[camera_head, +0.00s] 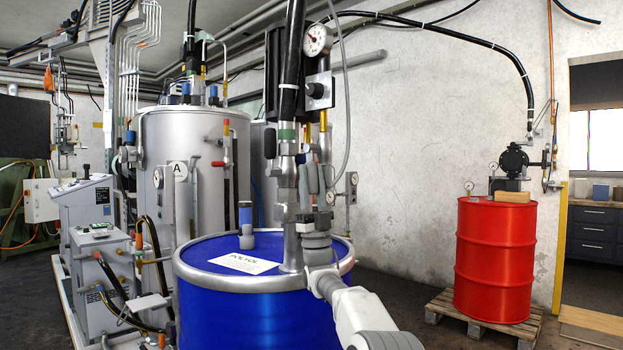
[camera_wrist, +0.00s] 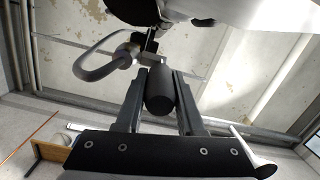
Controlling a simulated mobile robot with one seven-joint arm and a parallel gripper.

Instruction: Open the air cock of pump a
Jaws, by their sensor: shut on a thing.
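Pump a (camera_head: 287,185) stands upright in the blue drum (camera_head: 262,315), which carries a white label reading POLYOL. My gripper (camera_head: 315,182) points upward beside the pump's metal column, above the drum's lid. In the wrist view, my gripper (camera_wrist: 160,92) is shut on a dark rounded handle (camera_wrist: 160,90), which looks like the air cock's handle. The handle hangs below a small metal fitting (camera_wrist: 150,47) with a curved grey hose (camera_wrist: 95,68). In the head view the handle is mostly hidden between the fingers, so I cannot tell the cock's exact angle.
A round gauge (camera_head: 318,40) sits high on the pump. A silver tank (camera_head: 205,135) marked A and grey control cabinets (camera_head: 90,215) stand left. A red drum (camera_head: 494,260) with another pump (camera_head: 514,160) stands on a pallet (camera_head: 485,322) at right. Floor between the drums is clear.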

